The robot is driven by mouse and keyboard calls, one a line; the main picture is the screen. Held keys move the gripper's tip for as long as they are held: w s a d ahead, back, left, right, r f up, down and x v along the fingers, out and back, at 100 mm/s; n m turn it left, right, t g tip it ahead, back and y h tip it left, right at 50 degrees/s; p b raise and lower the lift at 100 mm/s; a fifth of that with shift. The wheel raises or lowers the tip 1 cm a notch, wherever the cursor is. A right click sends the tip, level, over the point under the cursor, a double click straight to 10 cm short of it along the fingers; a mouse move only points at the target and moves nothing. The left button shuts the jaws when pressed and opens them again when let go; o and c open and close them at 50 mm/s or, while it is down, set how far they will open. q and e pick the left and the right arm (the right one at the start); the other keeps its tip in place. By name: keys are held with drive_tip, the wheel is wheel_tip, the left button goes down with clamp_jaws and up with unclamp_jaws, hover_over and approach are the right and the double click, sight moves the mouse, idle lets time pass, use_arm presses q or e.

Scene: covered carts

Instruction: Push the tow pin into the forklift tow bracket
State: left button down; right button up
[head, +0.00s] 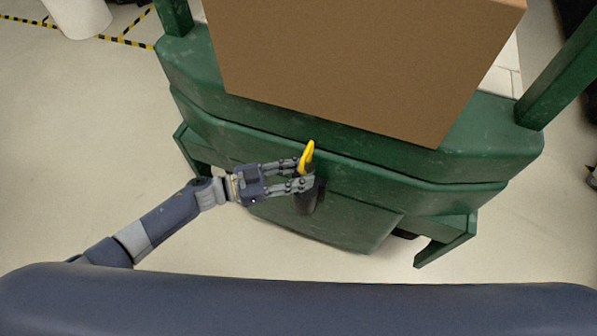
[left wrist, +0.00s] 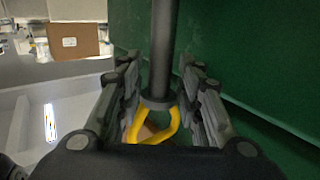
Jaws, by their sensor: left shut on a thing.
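The tow pin has a yellow loop handle (head: 308,158), held between the fingers of my left gripper (head: 302,173) at the front of the green forklift body (head: 340,228). In the left wrist view the yellow loop (left wrist: 154,132) sits between both fingers, and the pin's dark shaft (left wrist: 163,50) runs away from it to the picture edge. The dark tow bracket (head: 312,203) shows just below the gripper in the head view, partly hidden by the fingers. I cannot tell how deep the shaft sits in the bracket. My right gripper is not in view.
A large cardboard box (head: 360,60) rests on top of the green body. Green posts (head: 560,75) rise at its sides, and green legs jut out low at both sides. Pale floor (head: 90,180) is open to the left. A white cylinder (head: 78,15) stands at the back left.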

use_arm(q)
drive_tip(key=shift+f+b, duration=0.6)
drive_tip(key=shift+f, duration=0.15)
drive_tip(key=shift+f+b, duration=1.65)
drive_tip(key=shift+f, duration=0.4)
drive_tip(key=c, duration=1)
unclamp_jaws()
drive_tip(key=shift+c, duration=0.2)
